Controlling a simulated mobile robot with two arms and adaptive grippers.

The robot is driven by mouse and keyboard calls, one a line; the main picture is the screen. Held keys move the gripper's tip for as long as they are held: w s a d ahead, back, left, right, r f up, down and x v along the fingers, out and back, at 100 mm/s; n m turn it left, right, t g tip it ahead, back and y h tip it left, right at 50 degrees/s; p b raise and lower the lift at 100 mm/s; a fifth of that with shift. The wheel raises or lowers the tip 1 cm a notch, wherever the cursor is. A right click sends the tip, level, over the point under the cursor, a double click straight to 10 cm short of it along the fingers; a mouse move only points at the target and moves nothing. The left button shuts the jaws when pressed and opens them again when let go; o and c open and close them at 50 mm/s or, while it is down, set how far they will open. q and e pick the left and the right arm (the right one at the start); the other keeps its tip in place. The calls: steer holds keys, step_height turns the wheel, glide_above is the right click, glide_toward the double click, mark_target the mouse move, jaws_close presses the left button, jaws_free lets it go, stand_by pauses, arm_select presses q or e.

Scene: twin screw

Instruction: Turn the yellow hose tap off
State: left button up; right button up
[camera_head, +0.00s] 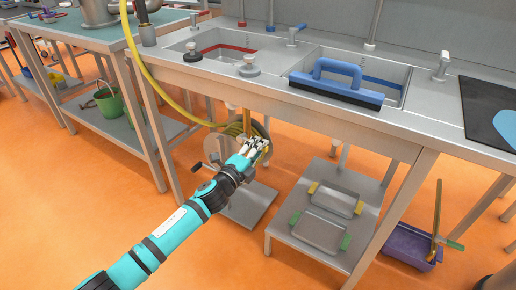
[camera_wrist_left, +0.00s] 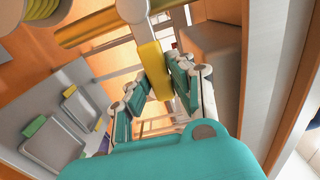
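The yellow tap handle (camera_wrist_left: 153,68) is a flat yellow lever in the left wrist view. It hangs from a grey metal pipe (camera_wrist_left: 133,12) at the top of that view. My left gripper (camera_wrist_left: 160,82) has one finger on each side of the lever; whether the pads press on it is unclear. In the head view my left gripper (camera_head: 257,148) reaches under the sink to the yellow hose (camera_head: 236,127) and its reel, and it hides most of the tap there. My right gripper is not in view.
The steel sink counter (camera_head: 225,82) is above my left gripper. Table legs (camera_head: 160,150) stand left of it. A lower shelf (camera_head: 310,240) holds trays with yellow and green handles. A purple bin (camera_head: 405,247) is on the orange floor at right.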

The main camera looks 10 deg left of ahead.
arm_select(q)
steer(key=o, duration=0.4)
steer(key=shift+f, duration=0.2)
steer(key=shift+o, duration=0.2)
steer(key=shift+r, duration=0.1)
steer(key=v, duration=1.2)
